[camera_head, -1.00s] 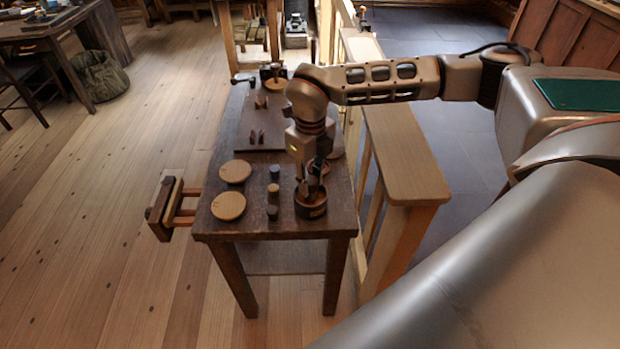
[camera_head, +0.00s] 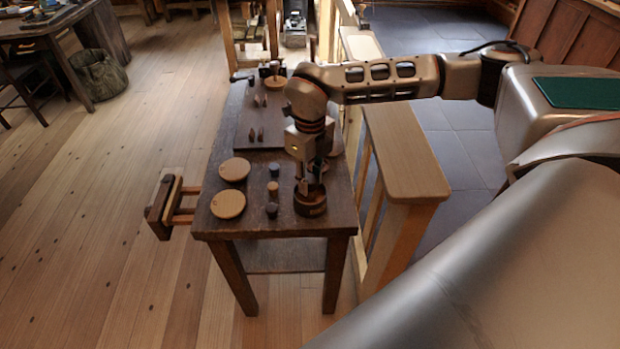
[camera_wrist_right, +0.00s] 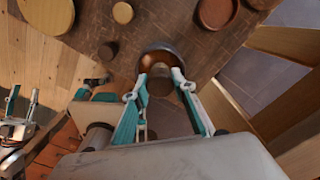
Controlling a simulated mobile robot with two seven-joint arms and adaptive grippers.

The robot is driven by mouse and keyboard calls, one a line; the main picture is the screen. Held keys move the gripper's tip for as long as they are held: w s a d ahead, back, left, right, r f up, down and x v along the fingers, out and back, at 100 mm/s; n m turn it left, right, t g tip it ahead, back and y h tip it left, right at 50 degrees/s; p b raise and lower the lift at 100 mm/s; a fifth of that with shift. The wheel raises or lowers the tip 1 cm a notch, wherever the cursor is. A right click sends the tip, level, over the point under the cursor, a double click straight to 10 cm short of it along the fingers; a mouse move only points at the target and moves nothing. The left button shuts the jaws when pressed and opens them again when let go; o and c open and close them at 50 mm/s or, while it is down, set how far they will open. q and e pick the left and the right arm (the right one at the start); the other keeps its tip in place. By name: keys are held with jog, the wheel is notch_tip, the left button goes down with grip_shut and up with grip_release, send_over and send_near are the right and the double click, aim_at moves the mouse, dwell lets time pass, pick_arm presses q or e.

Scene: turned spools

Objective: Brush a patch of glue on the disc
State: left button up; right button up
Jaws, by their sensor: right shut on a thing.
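Two pale round discs (camera_head: 234,170) (camera_head: 228,204) lie flat on the left of the dark bench, one behind the other. A round dark brown pot (camera_head: 311,207) stands near the bench's front right corner; it also shows between the fingers in the right wrist view (camera_wrist_right: 157,47). My right gripper (camera_head: 310,176) points down over the pot, shut on what seems to be the brush, mostly hidden by the fingers. I cannot tell whether the bristles touch glue. My left gripper (camera_wrist_right: 24,92) shows open and empty at the left of the right wrist view.
Several short cylinders, such as the tan one (camera_head: 273,187), stand between the discs and the pot. A board (camera_head: 262,142) with small upright pieces lies farther back. A vice (camera_head: 165,207) sticks out left; a wooden rail (camera_head: 405,160) runs along the right.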

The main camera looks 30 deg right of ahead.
aim_at(310, 178)
jog(key=shift+f, duration=0.4)
jog(key=shift+f, duration=0.1)
dwell(1.8)
notch_tip(310, 178, up, 4)
jog(key=p, duration=0.3)
jog(key=shift+r+p, duration=1.4)
jog(key=shift+r, duration=0.2)
